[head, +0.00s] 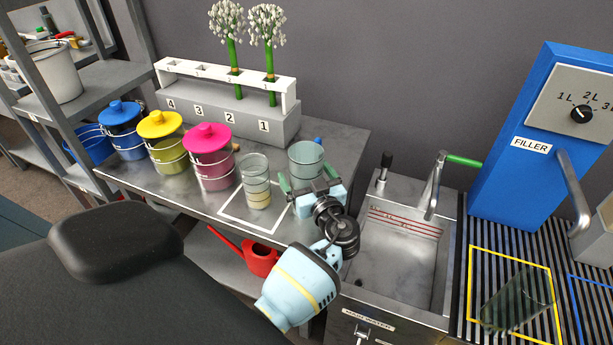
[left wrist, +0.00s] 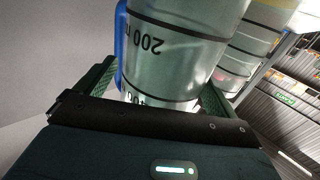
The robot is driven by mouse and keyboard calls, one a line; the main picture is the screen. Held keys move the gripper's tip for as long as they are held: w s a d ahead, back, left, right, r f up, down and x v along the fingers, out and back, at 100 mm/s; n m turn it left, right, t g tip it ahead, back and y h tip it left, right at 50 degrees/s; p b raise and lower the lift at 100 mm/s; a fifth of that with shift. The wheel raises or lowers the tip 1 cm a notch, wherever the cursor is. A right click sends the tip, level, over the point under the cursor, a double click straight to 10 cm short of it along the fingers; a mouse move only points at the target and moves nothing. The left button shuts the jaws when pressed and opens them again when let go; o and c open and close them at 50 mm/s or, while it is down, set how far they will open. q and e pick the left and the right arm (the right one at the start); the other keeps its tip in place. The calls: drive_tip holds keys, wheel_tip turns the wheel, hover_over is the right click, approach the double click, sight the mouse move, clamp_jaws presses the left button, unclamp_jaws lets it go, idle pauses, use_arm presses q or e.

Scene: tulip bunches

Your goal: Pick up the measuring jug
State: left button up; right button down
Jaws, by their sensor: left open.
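The measuring jug (head: 306,158) is a clear, upright container at the right end of the grey bench, beside the sink. In the left wrist view the jug (left wrist: 170,50) shows dark graduation lines, an upside-down 200 mark and a blue handle (left wrist: 120,35) at its left side. My left gripper (head: 307,178) is open, with its green-padded fingers on either side of the jug's lower part. The jug stands between the fingers in the left wrist view; whether either pad touches it I cannot tell. My right gripper is in neither view.
A glass beaker (head: 256,182) stands close left of my gripper in a white square outline. Pink (head: 209,158), yellow (head: 164,142) and blue (head: 124,128) lidded pots stand further left. A numbered flower rack (head: 222,115) is behind. The sink (head: 398,262) and blue filler (head: 535,140) are right.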

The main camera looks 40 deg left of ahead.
use_arm(q)
drive_tip(key=shift+w+a+f, duration=0.1)
drive_tip(key=shift+w+a, duration=0.15)
drive_tip(key=shift+a, duration=0.15)
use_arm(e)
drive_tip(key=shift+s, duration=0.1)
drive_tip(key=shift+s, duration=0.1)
use_arm(q)
drive_tip(key=c, duration=1.6)
drive_tip(key=shift+c, duration=0.5)
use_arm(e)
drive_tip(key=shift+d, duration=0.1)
use_arm(q)
drive_tip(key=shift+a+r, duration=0.1)
drive_tip(key=shift+r, duration=0.15)
